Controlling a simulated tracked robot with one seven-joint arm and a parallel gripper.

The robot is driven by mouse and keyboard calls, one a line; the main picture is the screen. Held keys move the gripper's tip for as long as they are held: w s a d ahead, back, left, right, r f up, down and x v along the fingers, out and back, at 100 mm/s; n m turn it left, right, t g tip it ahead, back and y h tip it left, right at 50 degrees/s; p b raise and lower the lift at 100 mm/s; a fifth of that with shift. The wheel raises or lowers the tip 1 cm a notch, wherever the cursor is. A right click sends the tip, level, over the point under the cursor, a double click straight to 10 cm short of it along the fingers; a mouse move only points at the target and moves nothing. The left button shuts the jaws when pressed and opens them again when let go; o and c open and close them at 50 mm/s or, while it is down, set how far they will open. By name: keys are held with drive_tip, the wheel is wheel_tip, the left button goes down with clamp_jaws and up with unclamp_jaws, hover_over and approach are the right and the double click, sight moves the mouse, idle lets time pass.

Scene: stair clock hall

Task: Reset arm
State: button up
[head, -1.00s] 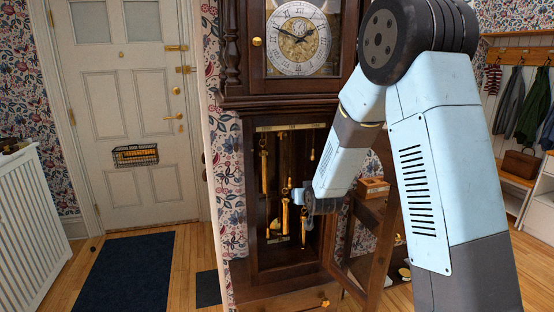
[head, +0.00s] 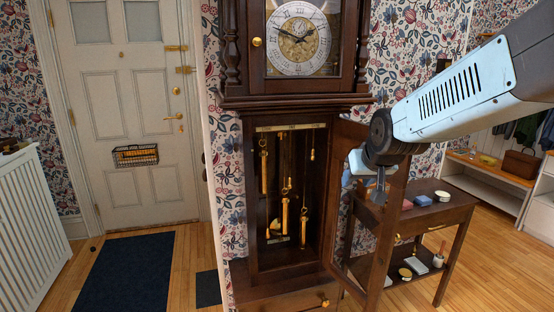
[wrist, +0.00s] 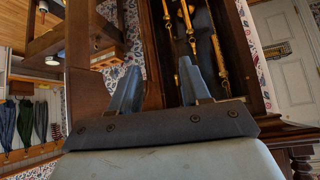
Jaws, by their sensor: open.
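My gripper (head: 376,190) hangs in front of the open glazed door of the tall clock (head: 290,105) in the head view, right of the case opening. In the wrist view its two fingers (wrist: 160,82) stand apart with nothing between them. My arm reaches in from the right edge and bends down at a dark joint. The clock's brass weights (head: 285,214) hang inside the case; they also show beyond the fingers in the wrist view (wrist: 186,68). The gripper looks apart from them.
The lower clock door (head: 333,200) stands open towards me. A dark side table (head: 455,212) behind it carries small boxes, with more items on its lower shelf. A bench (head: 490,168) with a brown bag stands at right.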

drive_tip(key=s+d+r+g, duration=0.1)
drive_tip(key=s+d, duration=0.1)
drive_tip(key=s, duration=0.7)
drive_tip(key=s+d+r+g, duration=0.1)
drive_tip(key=s+d, duration=0.1)
drive_tip(key=s, duration=0.8)
drive_tip(key=shift+s+r+m+g+h, duration=0.2)
drive_tip(key=shift+m+g+h, duration=0.1)
drive_tip(key=shift+g+h, duration=0.1)
